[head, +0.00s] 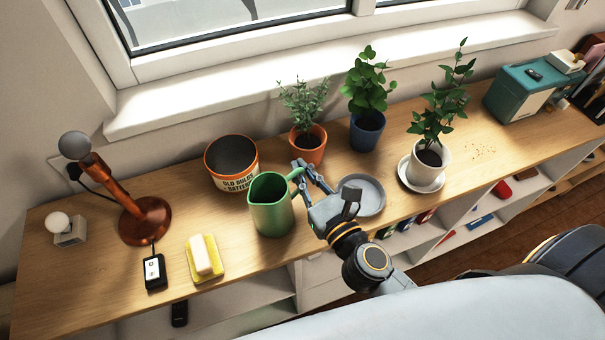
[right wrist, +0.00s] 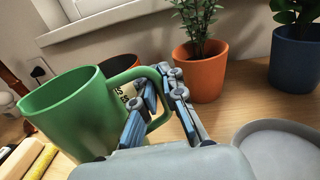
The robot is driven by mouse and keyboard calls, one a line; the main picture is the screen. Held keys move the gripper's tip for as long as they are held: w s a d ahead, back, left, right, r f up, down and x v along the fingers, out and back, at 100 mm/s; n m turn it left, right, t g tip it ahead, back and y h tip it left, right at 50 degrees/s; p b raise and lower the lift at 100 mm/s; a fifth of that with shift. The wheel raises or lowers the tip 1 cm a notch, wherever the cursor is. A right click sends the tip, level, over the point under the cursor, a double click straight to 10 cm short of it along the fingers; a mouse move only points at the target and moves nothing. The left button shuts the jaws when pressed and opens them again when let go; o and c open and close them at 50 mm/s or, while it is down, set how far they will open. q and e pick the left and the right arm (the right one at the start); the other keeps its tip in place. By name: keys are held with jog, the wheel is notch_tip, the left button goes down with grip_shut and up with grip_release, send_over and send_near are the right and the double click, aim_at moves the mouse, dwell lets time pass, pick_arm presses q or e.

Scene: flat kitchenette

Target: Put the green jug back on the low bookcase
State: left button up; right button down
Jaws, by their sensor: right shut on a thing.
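The green jug (head: 271,207) is upright at the front middle of the low bookcase (head: 110,291), over its wooden top. I cannot tell whether its base touches the wood or is just above it. My right gripper (head: 299,172) is shut on the jug's handle, reaching in from the right. In the right wrist view the fingers (right wrist: 154,92) close around the handle of the jug (right wrist: 75,112). The inside of the jug is dark in the head view. My left gripper is not in view.
A tin (head: 232,163) stands close behind the jug, left. A grey dish (head: 372,195) lies right, near my gripper. Potted plants stand behind, one on a saucer (head: 404,172). A sponge and soap (head: 204,258), black device (head: 154,272) and orange lamp (head: 145,220) are left.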

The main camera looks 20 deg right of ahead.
jog(key=shift+f, duration=0.1)
jog(key=c, duration=1.4)
grip_release()
jog(key=shift+c, duration=0.2)
jog(key=s+b, duration=0.1)
jog(key=s, duration=0.2)
jog(key=s+d+b, duration=0.1)
jog(key=s+b, duration=0.1)
jog(key=s, duration=0.1)
jog(key=s+b, duration=0.2)
jog(key=s, duration=0.1)
jog(key=shift+s+d+f, duration=0.15)
jog(key=shift+d+f, duration=0.1)
jog(key=shift+d, duration=0.05)
jog(key=shift+s+d+r, duration=0.1)
jog(key=shift+s+r, duration=0.25)
jog(key=shift+s+d, duration=0.15)
jog(key=shift+s, duration=0.8)
